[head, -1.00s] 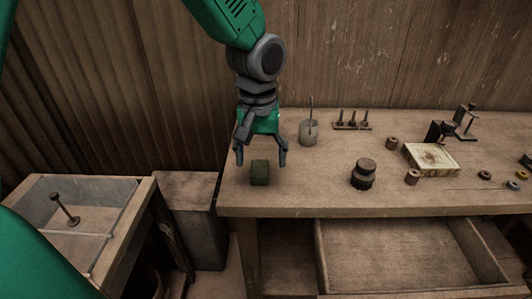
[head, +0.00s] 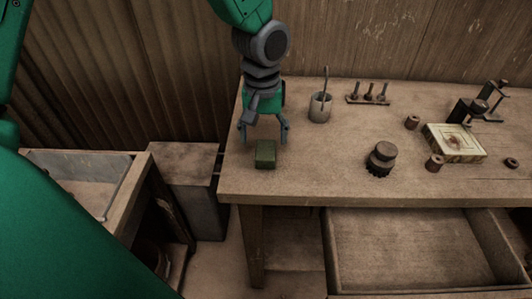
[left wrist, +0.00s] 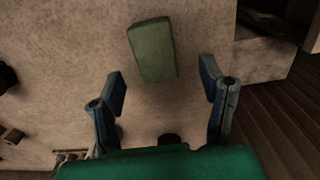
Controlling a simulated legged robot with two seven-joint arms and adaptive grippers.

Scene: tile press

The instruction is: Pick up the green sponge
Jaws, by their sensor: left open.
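The green sponge (head: 265,154) lies on the left end of the wooden workbench (head: 300,180), close to its front edge. It also shows in the left wrist view (left wrist: 152,50), beyond the fingertips and roughly centred between them. My left gripper (head: 264,138) is open and empty. Its fingers point down just behind and above the sponge, apart from it. In the left wrist view both fingers (left wrist: 164,85) are spread wide with bare bench between them. My right gripper is not in view.
A grey cup (head: 320,108) with a stick and a small peg rack (head: 368,98) stand behind. A dark round knob-like piece (head: 381,158), a patterned tile (head: 455,142) and small spools (head: 434,162) lie to the right. An open drawer (head: 400,245) sits below the bench.

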